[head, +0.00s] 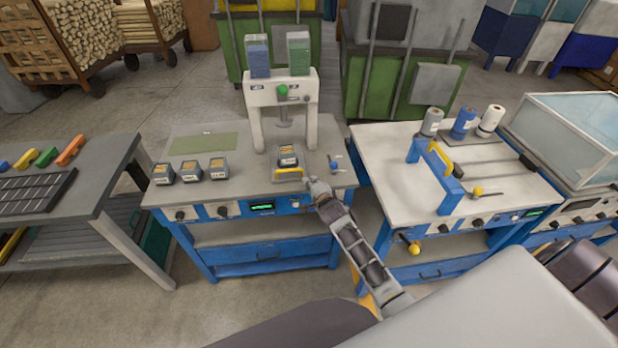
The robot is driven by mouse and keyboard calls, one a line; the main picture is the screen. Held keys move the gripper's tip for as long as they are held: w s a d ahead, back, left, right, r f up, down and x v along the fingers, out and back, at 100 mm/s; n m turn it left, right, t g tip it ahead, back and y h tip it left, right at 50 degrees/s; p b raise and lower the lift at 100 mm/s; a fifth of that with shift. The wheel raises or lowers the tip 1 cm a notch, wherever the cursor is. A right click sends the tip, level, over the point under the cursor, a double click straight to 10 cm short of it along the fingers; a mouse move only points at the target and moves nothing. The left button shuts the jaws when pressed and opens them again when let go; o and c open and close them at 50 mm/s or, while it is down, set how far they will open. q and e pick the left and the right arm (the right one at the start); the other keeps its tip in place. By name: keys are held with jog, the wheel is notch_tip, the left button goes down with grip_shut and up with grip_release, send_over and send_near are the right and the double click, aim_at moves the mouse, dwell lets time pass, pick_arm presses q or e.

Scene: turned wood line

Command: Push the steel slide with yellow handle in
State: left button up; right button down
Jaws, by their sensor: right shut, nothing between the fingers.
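The steel slide (288,180) with its yellow handle (287,170) is at the front edge of the press bench, in front of the white press (281,90). A small dark box with an orange label (288,154) sits at its back, under the press ram. My right gripper (311,182) is shut and empty, just right of the handle at the bench's front edge. Whether it touches the handle is too small to tell. My left gripper is not in view.
Several similar dark boxes (190,171) stand left on the press bench (225,195). A blue-and-white item (335,165) lies to the right. A second bench (400,180) with a yellow-handled blue frame (438,160) stands right, across a narrow gap.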

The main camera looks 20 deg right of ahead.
aim_at(305, 163)
jog(key=shift+w+d, duration=0.1)
jog(key=shift+w, duration=1.1)
jog(key=shift+w, duration=0.1)
jog(key=shift+w+d+b, duration=0.3)
jog(key=shift+w+b, duration=0.05)
jog(key=shift+w, duration=0.7)
jog(key=shift+w+d+b, duration=0.35)
jog(key=shift+w+b, duration=0.05)
jog(key=shift+w, duration=0.65)
jog(key=shift+w+d+b, duration=0.3)
jog(key=shift+w+b, duration=0.05)
jog(key=shift+w, duration=0.7)
jog(key=shift+w+d+b, duration=0.25)
jog(key=shift+w+b, duration=0.25)
jog(key=shift+w, duration=0.45)
jog(key=shift+w+d+b, duration=0.3)
jog(key=shift+w+b, duration=0.15)
jog(key=shift+w, duration=0.45)
jog(key=shift+w+d+b, duration=0.25)
jog(key=shift+w+b, duration=0.25)
jog(key=shift+w, duration=0.45)
jog(key=shift+r, duration=0.1)
jog(key=shift+s, duration=0.1)
